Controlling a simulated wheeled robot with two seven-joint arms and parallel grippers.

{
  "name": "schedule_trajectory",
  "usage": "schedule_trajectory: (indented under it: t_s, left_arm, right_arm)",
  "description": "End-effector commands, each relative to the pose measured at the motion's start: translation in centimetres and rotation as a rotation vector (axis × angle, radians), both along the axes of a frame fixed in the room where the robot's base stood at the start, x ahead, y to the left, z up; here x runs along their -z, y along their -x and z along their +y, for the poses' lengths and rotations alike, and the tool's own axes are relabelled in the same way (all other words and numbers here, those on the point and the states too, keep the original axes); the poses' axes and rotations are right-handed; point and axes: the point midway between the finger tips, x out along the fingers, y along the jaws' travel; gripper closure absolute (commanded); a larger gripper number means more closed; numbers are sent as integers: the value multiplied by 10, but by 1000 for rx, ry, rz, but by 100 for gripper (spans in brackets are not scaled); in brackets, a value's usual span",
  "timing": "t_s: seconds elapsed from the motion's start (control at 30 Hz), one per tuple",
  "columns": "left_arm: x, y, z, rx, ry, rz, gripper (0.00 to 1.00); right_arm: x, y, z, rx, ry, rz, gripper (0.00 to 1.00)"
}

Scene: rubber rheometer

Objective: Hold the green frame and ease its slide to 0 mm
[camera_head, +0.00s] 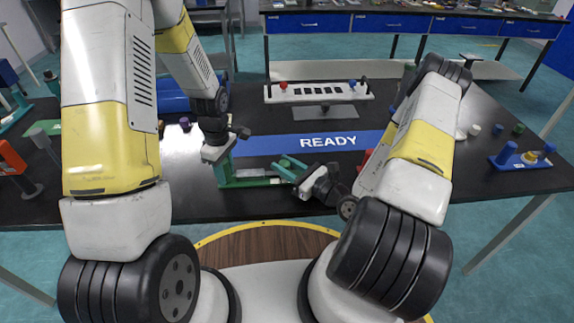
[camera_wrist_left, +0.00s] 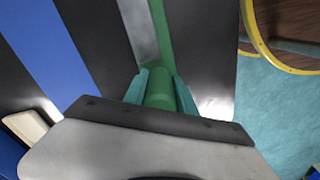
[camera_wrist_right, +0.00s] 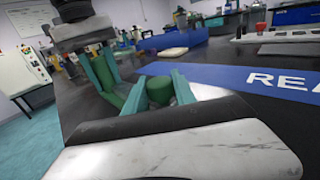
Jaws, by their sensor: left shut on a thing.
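The green frame (camera_head: 240,182) stands on the black table, with an upright post at its left end and a pale bar along it. My left gripper (camera_head: 224,150) is over that post; in the left wrist view its teal fingers are shut on the frame's round green post (camera_wrist_left: 160,88). My right gripper (camera_head: 290,167) is at the right end of the frame. In the right wrist view its fingers (camera_wrist_right: 159,92) stand apart on either side of a round green knob (camera_wrist_right: 160,89), with no clear grip. The slide's reading is not legible.
A blue strip marked READY (camera_head: 328,141) lies just behind the frame. A white panel with knobs (camera_head: 318,92) stands further back. A blue holder (camera_head: 520,158) is at the right, and a red tool (camera_head: 12,157) at the left. The table's front edge is close.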

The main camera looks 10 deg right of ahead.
Motion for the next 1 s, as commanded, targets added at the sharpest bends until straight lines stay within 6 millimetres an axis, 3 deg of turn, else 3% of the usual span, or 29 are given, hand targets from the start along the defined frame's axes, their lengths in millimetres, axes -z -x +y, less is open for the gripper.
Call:
schedule_trajectory:
  t_s: [0.03, 0.1, 0.53, 1.0]
  left_arm:
    - [0, 0, -5, 7, 5, -1, 100]
    - [0, 0, -5, 7, 4, -1, 100]
    - [0, 0, -3, 4, 3, -1, 100]
    - [0, 0, -2, 4, 3, -1, 100]
  right_arm:
    - [-1, 1, 3, -9, -4, 1, 61]
    - [0, 1, 3, -8, -3, 0, 47]
    - [0, 6, -5, -2, 0, 1, 46]
    - [0, 73, -66, -2, 0, 1, 46]
